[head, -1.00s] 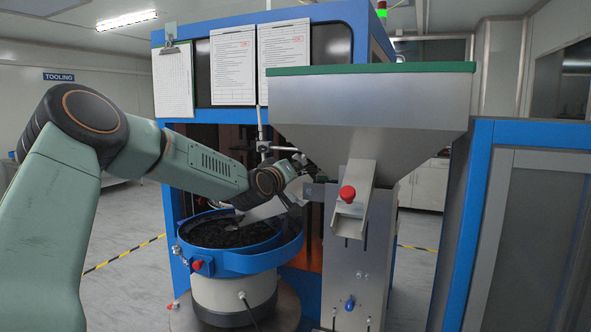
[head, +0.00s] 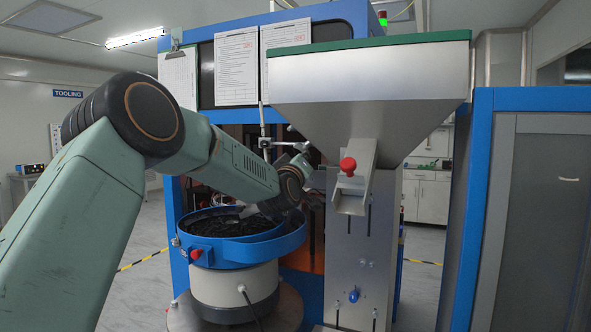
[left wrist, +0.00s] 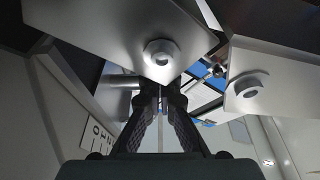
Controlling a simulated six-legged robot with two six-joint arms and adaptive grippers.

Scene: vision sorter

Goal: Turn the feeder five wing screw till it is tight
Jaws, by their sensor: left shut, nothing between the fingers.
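My left arm reaches from the left over the bowl feeder (head: 255,250). In the left wrist view my left gripper (left wrist: 161,88) has its two dark fingers together, with nothing between them. Its tips are close below a round grey fitting (left wrist: 161,54) on a metal plate; I cannot tell whether they touch. A second round grey fitting (left wrist: 247,86) sits to the right. In the head view a small blue screw (head: 353,296) is on the front of the hopper column. I cannot tell which part is the feeder five wing screw. My right gripper is not in view.
The metal hopper (head: 370,90) and its chute (head: 352,195) with a red knob (head: 348,165) stand right of the wrist. The blue machine frame (head: 175,220) is behind. A blue-framed panel (head: 480,200) closes off the right side.

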